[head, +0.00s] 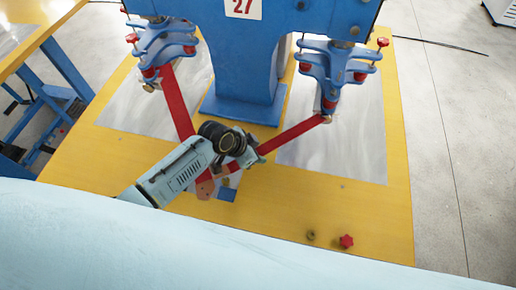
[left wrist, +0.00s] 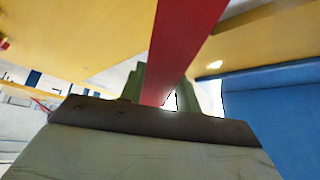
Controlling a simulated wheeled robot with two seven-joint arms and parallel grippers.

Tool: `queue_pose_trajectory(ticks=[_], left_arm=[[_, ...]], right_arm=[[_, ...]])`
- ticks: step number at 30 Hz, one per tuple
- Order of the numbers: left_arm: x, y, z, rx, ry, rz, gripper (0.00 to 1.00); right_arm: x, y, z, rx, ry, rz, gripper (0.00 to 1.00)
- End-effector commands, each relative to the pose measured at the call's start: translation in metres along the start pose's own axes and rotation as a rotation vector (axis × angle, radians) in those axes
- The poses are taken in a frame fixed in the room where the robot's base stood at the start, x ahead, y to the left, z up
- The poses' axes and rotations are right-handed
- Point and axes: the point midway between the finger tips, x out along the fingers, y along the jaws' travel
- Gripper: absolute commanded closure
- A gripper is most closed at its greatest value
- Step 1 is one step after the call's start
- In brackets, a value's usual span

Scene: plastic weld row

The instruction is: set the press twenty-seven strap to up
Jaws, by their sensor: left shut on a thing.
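The blue press (head: 243,55) bears a plate marked 27 (head: 243,7). A red strap length (head: 179,105) runs down from its left clamp, and another red length (head: 290,136) slants down-left from its right clamp. They come together near my left gripper (head: 238,163); whether they are one piece I cannot tell. My left gripper is shut on the red strap, which also shows between its green fingers in the left wrist view (left wrist: 182,45). The gripper and wrist partly hide where the lengths meet. My right gripper is not in view.
The yellow table (head: 295,208) carries grey metal sheets (head: 345,150) on both sides of the press. A red knob (head: 346,241) and a small brass-coloured part (head: 311,235) lie near the front edge. A blue frame (head: 68,75) stands at left.

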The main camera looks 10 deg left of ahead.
Motion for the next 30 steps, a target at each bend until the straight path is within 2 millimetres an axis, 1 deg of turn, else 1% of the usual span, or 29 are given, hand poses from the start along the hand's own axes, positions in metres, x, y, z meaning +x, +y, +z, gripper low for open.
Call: queue_pose_trajectory(ticks=[1, 9, 13, 18, 28, 29, 30], left_arm=[[-0.009, 0.0, -0.007, 0.001, -0.015, 0.001, 1.0], [-0.03, 0.0, -0.018, 0.002, -0.113, 0.001, 1.0], [-0.038, -0.001, -0.023, 0.002, -0.156, 0.0, 1.0], [-0.043, -0.001, -0.025, 0.001, -0.187, -0.001, 1.0], [-0.042, -0.001, -0.025, 0.001, -0.191, -0.002, 1.0], [-0.042, -0.001, -0.025, 0.001, -0.191, -0.002, 0.66], [-0.042, -0.001, -0.025, 0.001, -0.191, -0.002, 0.61]], right_arm=[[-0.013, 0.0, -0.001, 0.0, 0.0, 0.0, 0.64], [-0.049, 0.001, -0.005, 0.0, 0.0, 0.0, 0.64], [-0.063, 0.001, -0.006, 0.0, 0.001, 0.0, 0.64], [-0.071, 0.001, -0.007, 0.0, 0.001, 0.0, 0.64], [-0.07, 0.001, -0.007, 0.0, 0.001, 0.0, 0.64], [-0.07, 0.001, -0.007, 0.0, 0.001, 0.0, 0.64], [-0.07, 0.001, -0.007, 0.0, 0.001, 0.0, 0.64]])
